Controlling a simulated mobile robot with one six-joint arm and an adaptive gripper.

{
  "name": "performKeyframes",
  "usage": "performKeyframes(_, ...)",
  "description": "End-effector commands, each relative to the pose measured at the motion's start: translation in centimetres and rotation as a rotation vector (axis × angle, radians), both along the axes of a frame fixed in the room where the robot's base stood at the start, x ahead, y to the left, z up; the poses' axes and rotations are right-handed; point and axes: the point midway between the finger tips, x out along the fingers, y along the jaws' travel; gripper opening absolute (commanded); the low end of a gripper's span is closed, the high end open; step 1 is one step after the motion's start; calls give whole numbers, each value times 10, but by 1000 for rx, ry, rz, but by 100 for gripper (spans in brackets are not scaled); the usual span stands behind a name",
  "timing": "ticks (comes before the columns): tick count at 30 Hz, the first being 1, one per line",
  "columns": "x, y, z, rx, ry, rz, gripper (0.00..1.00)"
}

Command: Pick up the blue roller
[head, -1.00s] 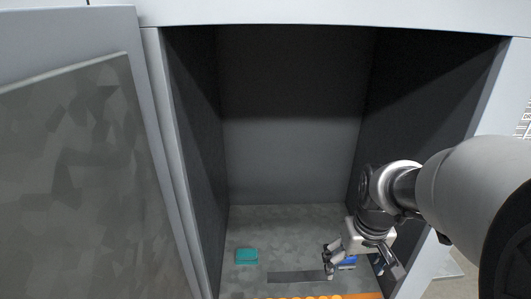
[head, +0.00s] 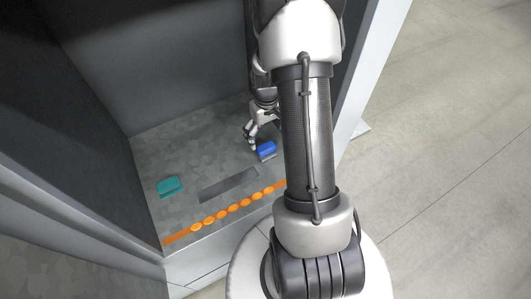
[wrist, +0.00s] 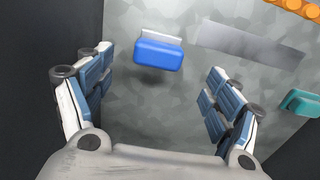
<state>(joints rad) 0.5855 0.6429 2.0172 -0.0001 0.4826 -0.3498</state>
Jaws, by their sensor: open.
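The blue roller (head: 266,149) lies on the mottled grey cabinet floor, near the right side. In the wrist view the blue roller (wrist: 158,54) shows as a rounded blue block with a pale grey strip along its far edge. My gripper (wrist: 158,66) is open and empty, with one finger on each side of the roller in the picture. No finger visibly touches it. In the head view my gripper (head: 253,132) is just behind and above the roller, and my arm hides part of it.
A teal block (head: 170,185) lies on the floor to the left; it also shows in the wrist view (wrist: 301,103). A flat dark grey strip (head: 229,185) lies between. An orange strip with round bumps (head: 221,214) lines the front edge. Dark cabinet walls stand close.

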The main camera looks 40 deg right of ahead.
Motion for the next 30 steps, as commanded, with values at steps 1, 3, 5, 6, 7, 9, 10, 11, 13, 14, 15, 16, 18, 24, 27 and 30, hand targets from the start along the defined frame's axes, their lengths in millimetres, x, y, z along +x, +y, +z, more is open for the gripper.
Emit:
performKeyframes(1, 0, 0, -12, 1, 2, 0, 83)
performKeyframes(3, 0, 0, -21, 0, 1, 0, 83)
performKeyframes(5, 0, 0, -26, 0, 0, 0, 83)
performKeyframes(6, 0, 0, -28, 0, 0, 0, 83)
performKeyframes(7, 0, 0, -29, 0, -1, 0, 83)
performKeyframes(9, 0, 0, -31, 0, -1, 0, 83)
performKeyframes(10, 1, 0, -32, 0, -1, 0, 83)
performKeyframes(11, 1, 0, -34, 0, -1, 0, 83)
performKeyframes(13, 1, -1, -41, 0, 0, 0, 83)
performKeyframes(14, 1, -1, -46, 0, 1, 0, 83)
performKeyframes(15, 1, -1, -52, 1, 2, 0, 83)
performKeyframes(16, 1, -1, -58, 1, 2, 0, 83)
performKeyframes(18, 2, -2, -69, 0, 1, 0, 83)
performKeyframes(24, 3, -2, -82, -1, -2, 0, 83)
performKeyframes(27, 3, -2, -81, -2, -3, 0, 83)
performKeyframes(30, 3, -2, -81, -1, -2, 0, 79)
